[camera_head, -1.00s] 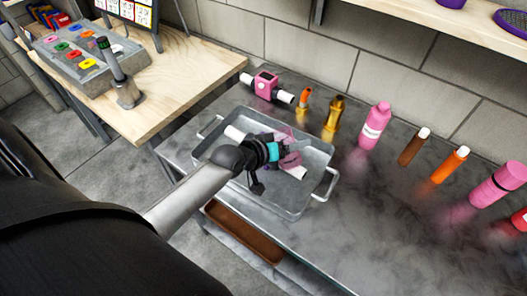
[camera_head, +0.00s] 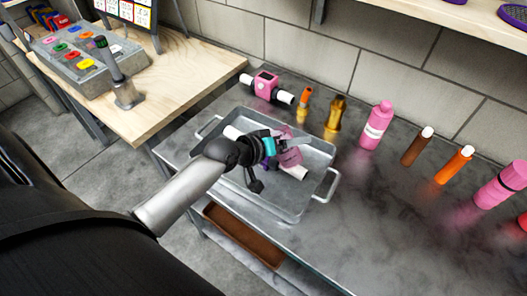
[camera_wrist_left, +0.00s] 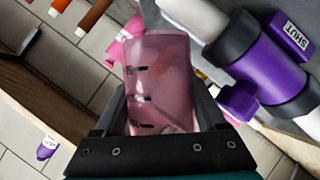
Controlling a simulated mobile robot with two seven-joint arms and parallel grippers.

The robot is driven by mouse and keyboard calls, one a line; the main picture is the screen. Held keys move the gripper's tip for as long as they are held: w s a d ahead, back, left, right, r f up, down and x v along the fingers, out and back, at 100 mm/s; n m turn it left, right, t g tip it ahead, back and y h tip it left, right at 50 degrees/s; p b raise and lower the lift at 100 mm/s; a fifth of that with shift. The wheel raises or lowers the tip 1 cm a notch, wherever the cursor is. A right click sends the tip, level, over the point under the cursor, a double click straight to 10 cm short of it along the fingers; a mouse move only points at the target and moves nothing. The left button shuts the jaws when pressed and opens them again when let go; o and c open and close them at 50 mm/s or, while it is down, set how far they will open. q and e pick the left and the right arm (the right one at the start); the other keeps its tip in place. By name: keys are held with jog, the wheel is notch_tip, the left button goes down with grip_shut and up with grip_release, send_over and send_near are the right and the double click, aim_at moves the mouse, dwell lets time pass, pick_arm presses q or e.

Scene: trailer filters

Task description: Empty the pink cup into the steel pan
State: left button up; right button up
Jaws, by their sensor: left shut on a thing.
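The pink cup (camera_head: 291,157) is see-through with dark marks on its side. It is held over the steel pan (camera_head: 296,207), a rectangular tray with two handles on the bench. My left gripper (camera_head: 283,145) is shut on the cup; in the left wrist view the cup (camera_wrist_left: 160,85) sits between its fingers. The cup looks tilted in the head view. Whether anything is in it or flowing out, I cannot tell. A white pipe with a purple fitting (camera_wrist_left: 262,65) marked SHUT lies in the pan, partly hidden by my gripper. My right gripper is out of view.
Behind the pan stand a pink valve piece (camera_head: 265,86), an orange-tipped piece (camera_head: 304,101) and a gold bottle (camera_head: 335,114). A pink bottle (camera_head: 376,125) and brown and orange tubes stand to the right. The bench front right of the pan is clear.

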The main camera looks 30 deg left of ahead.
aim_at(288, 133)
pick_arm(q)
jog(key=shift+b, duration=0.35)
jog(key=shift+r+n+h+b, duration=0.45)
jog(key=shift+n+h+b, duration=0.25)
jog(key=shift+b, duration=0.05)
dwell(0.6)
jog(key=shift+d+f+n+h+b, duration=0.1)
jog(key=shift+f+n+h+b, duration=0.35)
jog(key=shift+b, duration=0.95)
jog(key=shift+r+n+h+b, duration=0.45)
jog(key=shift+r+n+b, duration=0.1)
jog(key=shift+n+b, duration=0.1)
dwell(1.0)
jog(key=shift+w+a+r+n+h, duration=0.15)
jog(key=shift+a+r+n+h, duration=0.3)
jog(key=shift+a, duration=0.2)
dwell(0.9)
jog(key=shift+a+r+n+h, duration=0.15)
jog(key=shift+r+n+h, duration=0.25)
jog(key=shift+n, duration=0.35)
dwell(0.9)
